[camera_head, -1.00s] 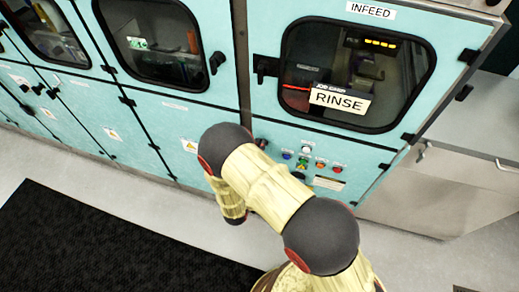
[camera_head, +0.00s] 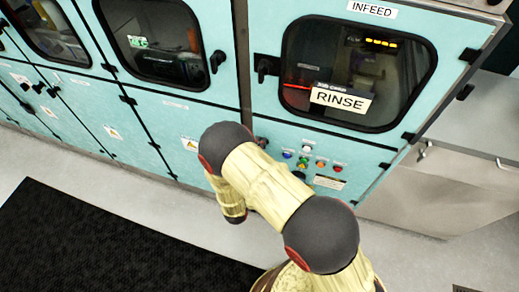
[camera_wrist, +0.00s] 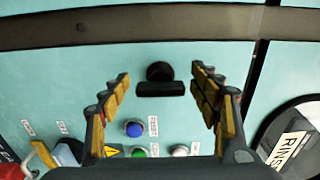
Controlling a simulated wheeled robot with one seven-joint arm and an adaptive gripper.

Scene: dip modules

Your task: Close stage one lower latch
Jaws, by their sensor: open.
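The black lower latch (camera_wrist: 160,80) is on the teal panel in the wrist view, a round knob with a short bar. The bar lies crosswise in that view, roughly parallel to the dark frame strip at the top. My gripper (camera_wrist: 161,72) is open, with one finger on each side of the latch and a gap to each. Whether the fingertips reach the panel is not clear. In the head view a dark knob (camera_head: 262,142) shows just beside my arm, likely the same latch. My gripper is hidden there behind my arm.
A blue button (camera_wrist: 133,129), a green button and a white button sit close below the latch in the wrist view. A window door with a RINSE sign (camera_head: 342,99) and its black upper latch (camera_head: 266,66) is above in the head view. A black mat (camera_head: 100,250) lies on the floor.

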